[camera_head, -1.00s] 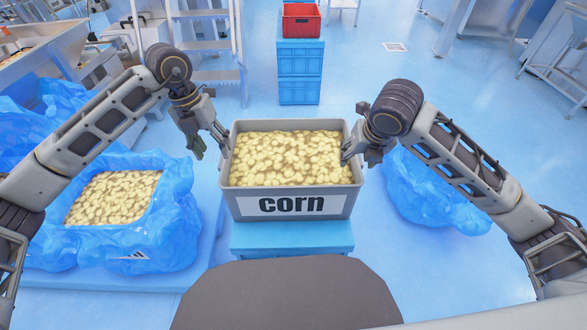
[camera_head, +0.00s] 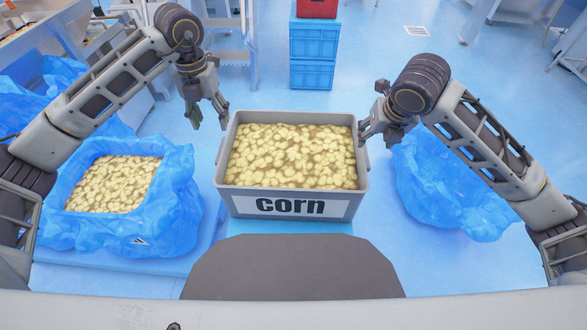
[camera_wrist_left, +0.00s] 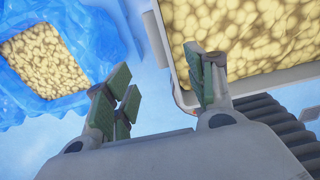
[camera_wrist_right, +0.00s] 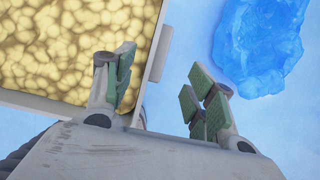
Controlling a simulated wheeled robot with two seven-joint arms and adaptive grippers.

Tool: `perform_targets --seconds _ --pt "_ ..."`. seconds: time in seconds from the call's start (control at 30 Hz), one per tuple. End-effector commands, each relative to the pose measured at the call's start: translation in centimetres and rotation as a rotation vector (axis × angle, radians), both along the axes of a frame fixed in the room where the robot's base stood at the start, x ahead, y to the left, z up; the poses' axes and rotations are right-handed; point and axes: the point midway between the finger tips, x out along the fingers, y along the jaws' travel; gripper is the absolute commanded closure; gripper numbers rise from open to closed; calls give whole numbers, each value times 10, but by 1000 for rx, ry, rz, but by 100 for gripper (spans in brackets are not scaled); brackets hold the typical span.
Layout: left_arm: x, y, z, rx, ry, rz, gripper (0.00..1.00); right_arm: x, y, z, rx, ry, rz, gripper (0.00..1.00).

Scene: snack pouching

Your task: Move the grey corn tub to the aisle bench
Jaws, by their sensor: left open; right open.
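The grey corn tub (camera_head: 290,207) stands upright, filled with pale yellow pieces and labelled "corn". It is on a low blue support (camera_head: 290,228), mostly hidden. My left gripper (camera_head: 208,118) is open and empty at the tub's back left corner; in the left wrist view its fingers (camera_wrist_left: 158,95) are spread, one overlapping the tub's rim. My right gripper (camera_head: 374,132) is open and empty at the tub's right side; in the right wrist view its fingers (camera_wrist_right: 160,90) are apart, one overlapping the tub's edge. Contact cannot be told. I cannot identify the aisle bench.
A blue-lined container of similar pieces (camera_head: 150,222) stands left of the tub. A blue bag (camera_head: 450,195) lies on the right. Behind stand blue crates (camera_head: 312,74) with a red crate (camera_head: 317,8) on top. Blue floor is open at the back right.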

Motion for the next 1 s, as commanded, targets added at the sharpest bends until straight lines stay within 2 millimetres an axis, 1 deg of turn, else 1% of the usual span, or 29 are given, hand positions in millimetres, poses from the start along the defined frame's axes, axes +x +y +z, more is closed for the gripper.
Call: perform_targets --seconds 0.27,0.47,1.0 --pt "0 0 -4 0 1 0 45 1 0 -4 0 1 -1 45" --pt "0 0 -17 -1 2 0 45 6 0 -16 1 2 0 45" --pt "0 0 -81 0 3 0 45 30 -2 -75 1 3 -1 45"
